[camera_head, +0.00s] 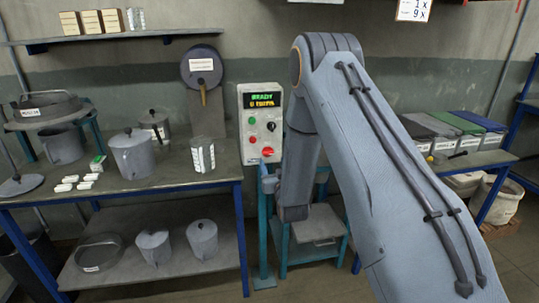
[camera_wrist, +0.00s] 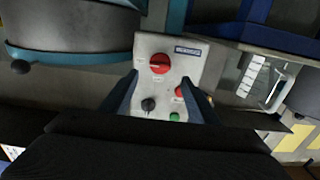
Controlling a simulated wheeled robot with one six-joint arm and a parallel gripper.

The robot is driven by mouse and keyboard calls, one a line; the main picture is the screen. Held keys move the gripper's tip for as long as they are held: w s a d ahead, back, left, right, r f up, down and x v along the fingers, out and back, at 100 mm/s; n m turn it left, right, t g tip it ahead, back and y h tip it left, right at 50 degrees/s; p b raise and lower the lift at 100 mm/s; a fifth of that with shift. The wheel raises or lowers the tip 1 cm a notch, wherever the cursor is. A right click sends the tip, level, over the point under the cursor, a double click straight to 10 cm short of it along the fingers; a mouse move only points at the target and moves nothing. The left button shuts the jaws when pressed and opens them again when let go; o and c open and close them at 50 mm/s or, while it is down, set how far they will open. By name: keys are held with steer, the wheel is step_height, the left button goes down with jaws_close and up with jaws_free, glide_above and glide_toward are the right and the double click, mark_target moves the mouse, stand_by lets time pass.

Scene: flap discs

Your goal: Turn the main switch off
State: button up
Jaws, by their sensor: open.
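The grey control box (camera_head: 245,105) stands on a teal post and has a lit display with green and yellow text. Its red rotary main switch (camera_head: 267,152) is low on the face, below a black knob (camera_head: 271,126). In the wrist view the box appears turned over, with the red main switch (camera_wrist: 160,64) near the top and the black knob (camera_wrist: 148,104) lower down. My gripper (camera_wrist: 163,90) is open and empty, its two dark blue fingers on either side of the box face in that view. The switch handle's exact angle is hard to tell. In the head view my arm hides most of the gripper.
A workbench (camera_head: 200,182) with pots, a can (camera_head: 201,155) and small white pieces stands left of the box. Lidded bins (camera_head: 470,137) are on the right. A teal stand (camera_head: 312,252) is behind my arm. Red (camera_wrist: 178,92) and green (camera_wrist: 174,116) buttons sit near the black knob.

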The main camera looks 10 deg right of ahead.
mark_target(269, 154)
steer(key=w+p, duration=0.1)
steer(key=w, duration=0.6)
steer(key=shift+w+p, duration=0.3)
steer(key=shift+c, duration=0.2)
steer(key=c, duration=1)
